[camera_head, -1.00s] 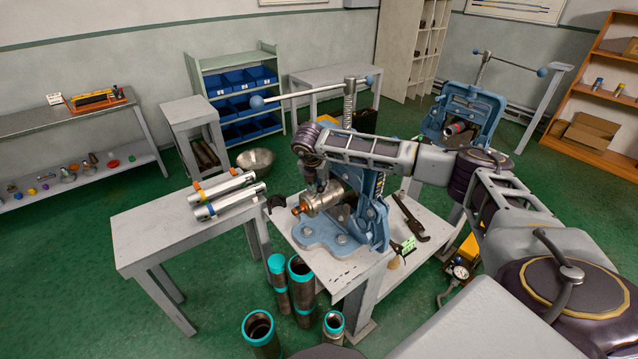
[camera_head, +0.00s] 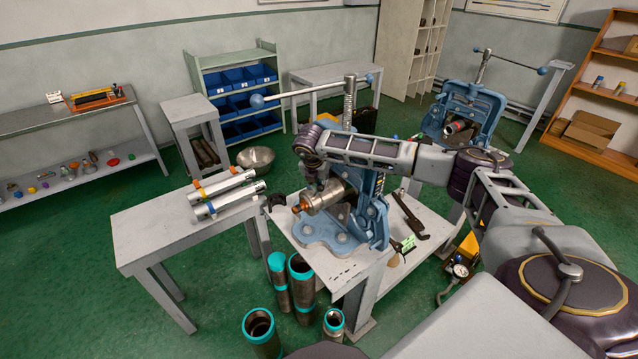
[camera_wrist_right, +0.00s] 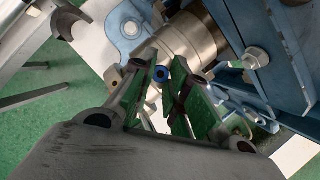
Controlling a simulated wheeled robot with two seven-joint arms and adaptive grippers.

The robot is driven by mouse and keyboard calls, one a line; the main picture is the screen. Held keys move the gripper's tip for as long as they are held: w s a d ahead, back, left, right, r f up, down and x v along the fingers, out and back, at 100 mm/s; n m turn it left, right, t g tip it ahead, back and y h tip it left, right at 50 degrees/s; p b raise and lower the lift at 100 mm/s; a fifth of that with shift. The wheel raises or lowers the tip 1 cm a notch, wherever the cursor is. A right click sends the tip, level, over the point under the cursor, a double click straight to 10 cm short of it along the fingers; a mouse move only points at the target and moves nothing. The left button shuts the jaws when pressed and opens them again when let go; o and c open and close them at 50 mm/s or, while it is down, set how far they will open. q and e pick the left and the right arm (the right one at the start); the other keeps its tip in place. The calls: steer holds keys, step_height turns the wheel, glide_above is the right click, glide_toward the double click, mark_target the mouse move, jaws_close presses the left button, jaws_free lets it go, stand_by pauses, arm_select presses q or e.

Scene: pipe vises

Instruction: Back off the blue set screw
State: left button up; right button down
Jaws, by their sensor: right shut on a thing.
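The blue set screw (camera_wrist_right: 161,74) sits on the side of a silvery metal cylinder (camera_wrist_right: 192,42). My right gripper (camera_wrist_right: 163,76) has its two fingers on either side of the screw, shut on it. In the head view the right arm reaches in from the right and the right gripper (camera_head: 319,186) points down at the cylinder (camera_head: 322,199). The cylinder lies in the near blue pipe vise (camera_head: 374,215), with a copper-coloured end (camera_head: 297,209) to the left. The screw is hidden in the head view. My left gripper is not in view.
The vise stands on a grey bench (camera_head: 346,263) with a dark wrench (camera_head: 411,217) at its right. A side table (camera_head: 152,238) holds white-silver cylinders (camera_head: 228,199). Teal-banded pipes (camera_head: 301,290) stand on the floor in front. Another blue vise (camera_head: 473,108) stands behind.

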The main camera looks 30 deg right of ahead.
steer(key=shift+s+d+f+n+t+y+b, duration=0.1)
steer(key=shift+n+t+y+b, duration=0.15)
steer(key=shift+n+b, duration=0.7)
steer(key=shift+d+n+t+y+b, duration=0.15)
steer(key=shift+n+y+b, duration=0.1)
steer(key=shift+n+b, duration=0.65)
steer(key=shift+a+n+b, duration=0.1)
steer(key=shift+n+b, duration=0.2)
steer(key=shift+n, duration=0.05)
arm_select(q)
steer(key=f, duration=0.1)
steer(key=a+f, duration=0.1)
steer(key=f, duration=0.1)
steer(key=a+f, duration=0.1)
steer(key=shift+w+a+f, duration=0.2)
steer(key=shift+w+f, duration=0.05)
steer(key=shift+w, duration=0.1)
arm_select(e)
steer(key=c, duration=1.7)
jaws_free()
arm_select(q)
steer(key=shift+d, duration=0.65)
arm_select(e)
steer(key=shift+o, duration=0.2)
steer(key=shift+r, duration=0.2)
